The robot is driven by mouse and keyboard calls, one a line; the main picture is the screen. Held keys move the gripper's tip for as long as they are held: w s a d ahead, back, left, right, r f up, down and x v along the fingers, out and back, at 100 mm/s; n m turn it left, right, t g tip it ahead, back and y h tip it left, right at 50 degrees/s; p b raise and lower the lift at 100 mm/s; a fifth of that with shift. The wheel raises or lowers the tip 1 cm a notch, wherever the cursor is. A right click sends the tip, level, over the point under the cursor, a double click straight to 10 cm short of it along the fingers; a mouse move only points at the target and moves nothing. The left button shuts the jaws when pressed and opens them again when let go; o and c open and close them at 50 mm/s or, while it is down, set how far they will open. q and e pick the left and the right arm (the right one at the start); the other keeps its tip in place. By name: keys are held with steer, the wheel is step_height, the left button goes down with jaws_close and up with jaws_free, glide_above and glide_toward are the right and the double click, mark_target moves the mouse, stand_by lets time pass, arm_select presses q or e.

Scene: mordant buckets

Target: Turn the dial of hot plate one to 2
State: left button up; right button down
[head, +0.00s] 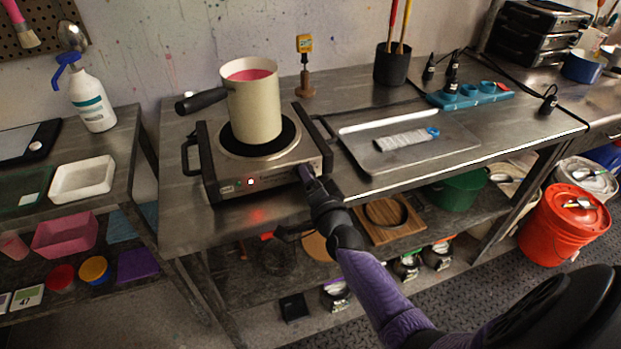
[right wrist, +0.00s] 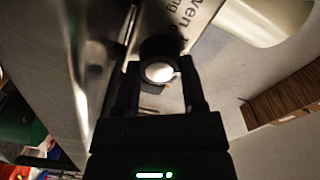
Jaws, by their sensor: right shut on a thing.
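The hot plate (head: 214,185) is a steel unit with black handles, standing on the steel bench. A small light (head: 250,182) glows on its front. My right gripper (head: 306,174) is at the right end of that front and hides the dial in the head view. In the right wrist view the round dark dial with a pale face (right wrist: 159,72) sits between the two fingers, and the gripper is shut on it. The dial's setting cannot be read. A cream pot (head: 254,112) with pink liquid stands on the plate. My left gripper is not in view.
A metal tray (head: 455,150) with a white blue-ended tool lies right of the hot plate. A spray bottle (head: 93,102) is on the left shelf.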

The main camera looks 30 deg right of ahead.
steer(key=shift+f, duration=0.1)
stand_by(0.4)
steer(key=shift+c, duration=0.7)
jaws_free()
steer(key=shift+s, duration=0.1)
steer(key=shift+s+a, duration=0.1)
steer(key=shift+s, duration=0.25)
steer(key=p+v, duration=0.2)
steer(key=v, duration=0.7)
